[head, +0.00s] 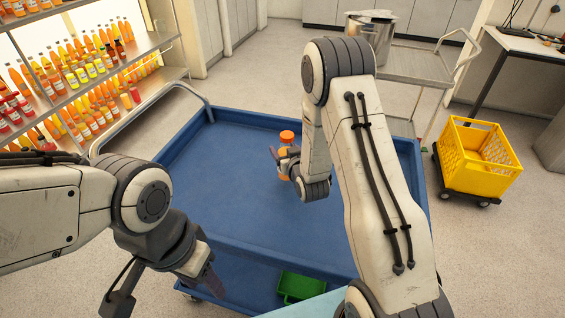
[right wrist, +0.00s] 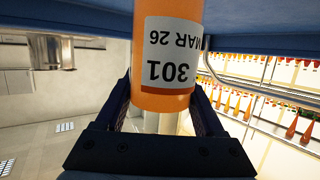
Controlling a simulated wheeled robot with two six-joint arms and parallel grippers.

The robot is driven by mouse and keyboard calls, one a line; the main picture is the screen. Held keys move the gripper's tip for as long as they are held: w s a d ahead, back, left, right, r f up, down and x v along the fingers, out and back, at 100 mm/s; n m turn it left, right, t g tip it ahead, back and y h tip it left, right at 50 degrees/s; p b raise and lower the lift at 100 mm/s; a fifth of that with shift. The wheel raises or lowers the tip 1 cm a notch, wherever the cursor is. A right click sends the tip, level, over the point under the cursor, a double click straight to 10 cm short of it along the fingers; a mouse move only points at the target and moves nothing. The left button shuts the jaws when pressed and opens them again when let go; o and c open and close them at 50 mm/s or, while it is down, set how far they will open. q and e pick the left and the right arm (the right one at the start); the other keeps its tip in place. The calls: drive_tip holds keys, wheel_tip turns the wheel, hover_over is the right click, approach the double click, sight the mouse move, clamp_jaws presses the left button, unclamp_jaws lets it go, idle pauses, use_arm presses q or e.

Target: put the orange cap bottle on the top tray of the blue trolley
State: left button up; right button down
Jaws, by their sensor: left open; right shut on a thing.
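The orange cap bottle (head: 287,136) is upright over the top tray of the blue trolley (head: 235,180), near the tray's right side. My right gripper (head: 281,155) is shut around its body. In the right wrist view, the bottle (right wrist: 165,60) shows upside down, with a white label reading "301" and "MAR 26", between the two fingers of the right gripper (right wrist: 162,105). I cannot tell whether the bottle's base touches the tray. My left gripper (head: 208,280) is open and empty over the trolley's front left part.
Shelves (head: 150,85) of juice bottles stand at the left. A green bin (head: 299,287) sits low at the trolley's front. A yellow crate (head: 481,158) on a dolly is at the right. A metal cart (head: 415,65) carries a steel pot (head: 371,38). The tray's left and middle are clear.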

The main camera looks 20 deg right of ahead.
drive_tip(key=shift+w+f+b, duration=0.25)
drive_tip(key=shift+f+b, duration=0.4)
drive_tip(key=shift+f, duration=0.45)
drive_tip(key=shift+w+f+b, duration=0.2)
drive_tip(key=shift+f+b, duration=0.4)
drive_tip(key=shift+f, duration=0.45)
drive_tip(key=shift+f, duration=0.1)
unclamp_jaws()
